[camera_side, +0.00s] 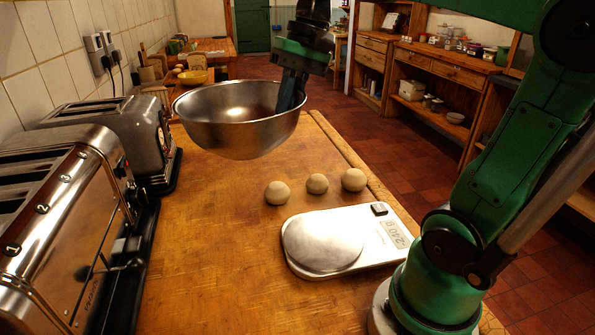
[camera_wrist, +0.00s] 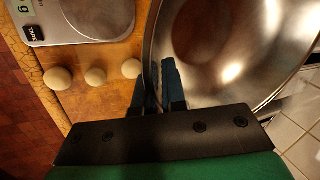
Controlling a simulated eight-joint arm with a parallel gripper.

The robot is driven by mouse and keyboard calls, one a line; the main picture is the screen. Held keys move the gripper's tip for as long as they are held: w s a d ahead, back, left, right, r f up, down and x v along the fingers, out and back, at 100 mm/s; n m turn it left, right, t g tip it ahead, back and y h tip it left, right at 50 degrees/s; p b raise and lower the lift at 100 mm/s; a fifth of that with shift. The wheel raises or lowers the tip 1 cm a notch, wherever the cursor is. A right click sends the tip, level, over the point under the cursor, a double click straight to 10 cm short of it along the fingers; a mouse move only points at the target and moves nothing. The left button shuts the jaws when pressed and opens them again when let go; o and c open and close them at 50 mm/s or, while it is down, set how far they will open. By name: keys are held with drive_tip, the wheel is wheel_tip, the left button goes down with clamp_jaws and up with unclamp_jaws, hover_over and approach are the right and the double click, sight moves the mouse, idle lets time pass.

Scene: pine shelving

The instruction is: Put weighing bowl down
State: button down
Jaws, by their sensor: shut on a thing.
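The weighing bowl (camera_side: 230,120) is a wide, shiny steel bowl. In the side view it hangs level above the wooden worktop, left of and beyond the kitchen scale. My gripper (camera_side: 288,100) is shut on the bowl's right rim. In the wrist view my gripper (camera_wrist: 160,85) has its fingers on either side of the wall of the bowl (camera_wrist: 225,50), which fills the upper right. The kitchen scale (camera_side: 345,240) lies on the worktop with its round plate bare. It also shows at the top left of the wrist view (camera_wrist: 85,18).
Three dough balls (camera_side: 317,184) sit on the worktop (camera_side: 215,260) between the bowl and the scale. Two toasters (camera_side: 75,225) line the left side by the tiled wall. The worktop left of the scale is clear. Its right edge drops to a red tiled floor.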

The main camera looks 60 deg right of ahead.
drive_tip(key=w+a+n, duration=0.1)
drive_tip(key=w+a+f+n, duration=0.1)
drive_tip(key=w+a, duration=0.1)
drive_tip(key=w+a+f, duration=0.1)
drive_tip(key=w+a, duration=0.1)
drive_tip(key=shift+a+f+n+g+y, duration=0.1)
drive_tip(key=shift+f+n+g+y, duration=0.05)
drive_tip(key=shift+n+g+y, duration=0.2)
wheel_tip(320, 180, down, 15)
drive_tip(key=shift+f, duration=2.1)
drive_tip(key=shift+f, duration=0.2)
drive_tip(key=c, duration=0.9)
unclamp_jaws()
drive_tip(key=shift+c, duration=0.2)
